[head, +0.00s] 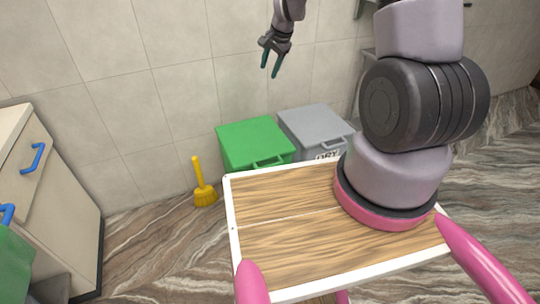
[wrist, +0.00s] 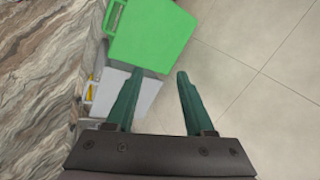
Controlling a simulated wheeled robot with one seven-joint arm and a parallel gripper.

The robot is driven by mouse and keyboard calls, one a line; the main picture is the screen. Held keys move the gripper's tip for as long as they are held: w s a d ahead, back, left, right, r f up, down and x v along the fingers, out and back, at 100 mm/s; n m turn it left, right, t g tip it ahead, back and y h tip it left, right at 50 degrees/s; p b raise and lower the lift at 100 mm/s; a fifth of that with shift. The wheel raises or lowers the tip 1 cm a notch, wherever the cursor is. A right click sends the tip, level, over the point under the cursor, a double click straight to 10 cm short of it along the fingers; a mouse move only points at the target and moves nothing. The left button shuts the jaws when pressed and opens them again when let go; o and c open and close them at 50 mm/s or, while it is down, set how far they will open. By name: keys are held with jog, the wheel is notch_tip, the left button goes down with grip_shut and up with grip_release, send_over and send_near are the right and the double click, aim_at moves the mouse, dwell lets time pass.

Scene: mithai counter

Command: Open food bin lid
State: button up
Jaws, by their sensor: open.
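A green bin with a flat green lid (head: 255,137) stands against the tiled wall; the lid is closed and has a handle at its front edge. The green lid also shows at the top of the wrist view (wrist: 152,35), its handle at the upper left. Beside it on the right is a grey bin (head: 312,122) with a closed grey lid and a label reading "DRY". No label shows on the green bin. My gripper (head: 269,71) is open and empty, high above the bins near the wall. Its dark green fingers also show in the wrist view (wrist: 160,72), apart from both lids.
A yellow brush (head: 205,195) stands on the floor left of the green bin. A pale cabinet (head: 60,215) with blue handles is at the far left. My wooden-topped base hides the bins' lower fronts. Marbled floor (head: 150,260) lies clear between cabinet and base.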

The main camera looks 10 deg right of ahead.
notch_tip(320, 180, down, 16)
jog(key=m+g, duration=0.1)
jog(key=m, duration=0.1)
jog(key=m+g+h, duration=0.1)
jog(key=m+h, duration=0.1)
jog(key=m, duration=0.1)
send_near(270, 165)
jog(key=x, duration=0.8)
jog(key=shift+w+f, duration=0.1)
jog(key=shift+f, duration=0.15)
grip_shut()
